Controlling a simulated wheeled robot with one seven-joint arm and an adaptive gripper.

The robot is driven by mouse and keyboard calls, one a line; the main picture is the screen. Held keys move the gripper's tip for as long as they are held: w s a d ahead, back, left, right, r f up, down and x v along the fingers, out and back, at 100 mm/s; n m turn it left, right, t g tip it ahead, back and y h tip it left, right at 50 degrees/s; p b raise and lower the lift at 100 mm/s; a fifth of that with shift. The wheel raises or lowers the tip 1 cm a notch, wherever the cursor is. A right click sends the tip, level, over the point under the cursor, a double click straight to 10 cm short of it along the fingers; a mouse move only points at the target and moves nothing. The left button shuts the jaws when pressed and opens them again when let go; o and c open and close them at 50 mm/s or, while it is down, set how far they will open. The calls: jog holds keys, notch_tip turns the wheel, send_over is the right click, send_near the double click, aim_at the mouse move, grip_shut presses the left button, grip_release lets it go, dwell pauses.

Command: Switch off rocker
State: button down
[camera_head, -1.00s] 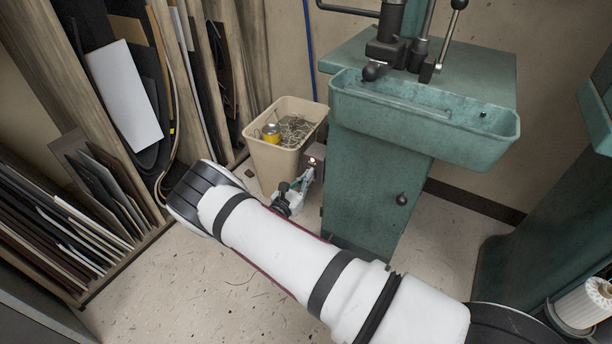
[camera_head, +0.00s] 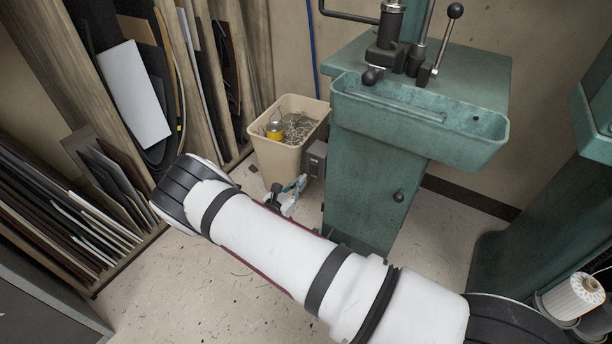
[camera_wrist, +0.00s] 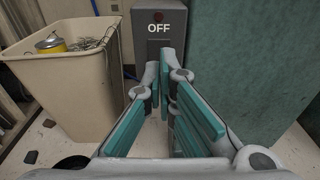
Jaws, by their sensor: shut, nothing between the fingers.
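A grey switch box (camera_head: 316,160) is on the left side of the green machine stand (camera_head: 365,185). In the wrist view the box (camera_wrist: 140,22) carries a white OFF label (camera_wrist: 159,29) and a small dark red lamp (camera_wrist: 158,17), unlit. A darker rocker-like part (camera_wrist: 157,46) shows under the label, partly hidden by my fingertips. My gripper (camera_wrist: 165,68) is shut and empty, its teal-padded fingers pointing at the box just below the label. I cannot tell whether the tips touch it. In the head view my gripper (camera_head: 297,187) is partly hidden behind my arm.
A beige bin (camera_head: 277,155) with wire scraps and a yellow can (camera_head: 274,131) stands close left of the box. A green trough (camera_head: 420,125) juts out above the stand. Racks of sheets (camera_head: 100,190) fill the left. Floor is open in front.

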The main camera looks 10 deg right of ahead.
jog(key=p+v, duration=0.1)
jog(key=v, duration=0.7)
jog(key=shift+p, duration=0.4)
